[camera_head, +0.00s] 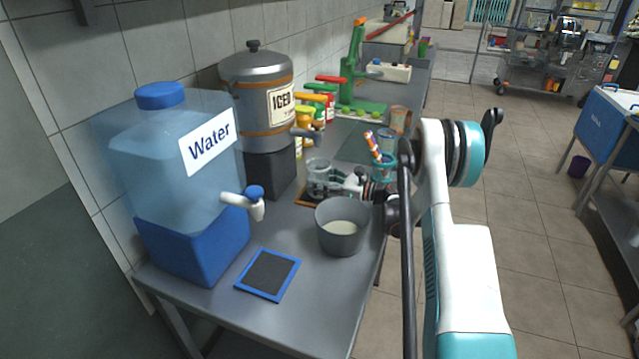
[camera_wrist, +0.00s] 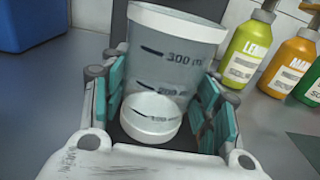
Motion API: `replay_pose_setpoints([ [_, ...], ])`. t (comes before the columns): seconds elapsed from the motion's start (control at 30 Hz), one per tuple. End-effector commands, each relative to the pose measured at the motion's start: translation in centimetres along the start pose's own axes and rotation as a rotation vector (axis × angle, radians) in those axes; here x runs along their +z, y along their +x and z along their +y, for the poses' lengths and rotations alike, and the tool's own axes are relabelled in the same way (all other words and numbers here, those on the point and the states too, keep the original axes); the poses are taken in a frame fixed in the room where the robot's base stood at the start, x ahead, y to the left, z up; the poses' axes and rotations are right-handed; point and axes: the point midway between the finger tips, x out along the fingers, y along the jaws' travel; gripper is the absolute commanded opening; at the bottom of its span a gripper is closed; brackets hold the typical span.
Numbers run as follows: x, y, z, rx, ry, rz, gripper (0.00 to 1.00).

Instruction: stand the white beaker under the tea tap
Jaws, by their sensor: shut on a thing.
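The beaker (camera_head: 318,172) is clear-walled with a white rim and base and dark volume marks. It also shows in the wrist view (camera_wrist: 172,50). My gripper (camera_head: 338,183) is shut on it from the right side, with teal finger pads (camera_wrist: 165,100) on both sides of it. The beaker looks upright and empty. The metal urn (camera_head: 252,88), labelled "ICED" with the rest of the label turned away, stands on a dark block behind the beaker. I cannot tell whether the beaker touches the surface below.
A brown-edged mat (camera_head: 305,199) lies by the beaker. A grey pot (camera_head: 342,238) with pale contents stands in front. The water dispenser (camera_head: 185,240) and blue-framed mat (camera_head: 268,274) are at left. Bottles (camera_head: 320,104), a straw cup (camera_head: 383,166) and a green press (camera_head: 352,75) stand behind.

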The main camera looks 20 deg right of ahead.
Motion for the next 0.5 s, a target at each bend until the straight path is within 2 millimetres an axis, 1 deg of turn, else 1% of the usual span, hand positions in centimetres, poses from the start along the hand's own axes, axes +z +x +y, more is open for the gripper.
replay_pose_setpoints([
  [0.2, -0.29, -0.02, -0.02, 0.0, 0.0, 0.0, 0.24],
  [0.23, -0.32, -0.02, -0.01, 0.0, 0.0, 0.0, 0.58],
  [0.27, -0.3, -0.02, -0.01, 0.0, 0.0, 0.0, 0.65],
  [0.3, -0.29, -0.02, -0.01, 0.0, 0.0, 0.0, 0.74],
  [0.33, -0.29, -0.02, -0.01, 0.0, 0.0, 0.0, 0.76],
  [0.5, -0.28, -0.02, -0.01, 0.0, 0.0, 0.0, 0.76],
])
